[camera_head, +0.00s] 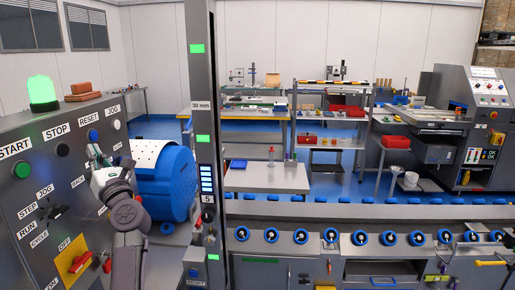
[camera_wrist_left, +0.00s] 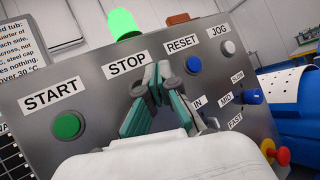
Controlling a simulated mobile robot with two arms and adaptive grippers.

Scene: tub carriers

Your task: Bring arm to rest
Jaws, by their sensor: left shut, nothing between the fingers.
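My left arm reaches up in front of a grey control panel (camera_head: 48,180) at the left of the head view. My left gripper (camera_head: 95,152) is shut and empty, its fingertips close to the panel face below the blue RESET button (camera_head: 93,135). In the left wrist view the closed fingertips (camera_wrist_left: 157,74) lie between the STOP label (camera_wrist_left: 127,65) and the blue RESET button (camera_wrist_left: 193,64). I cannot tell whether they touch the panel. The green START button (camera_wrist_left: 67,125) is to their left. My right gripper is out of view.
A lit green lamp (camera_head: 42,92) and orange blocks (camera_head: 82,92) sit on the panel. A blue drum (camera_head: 168,188) is behind my arm. A grey post (camera_head: 203,130) stands to its right.

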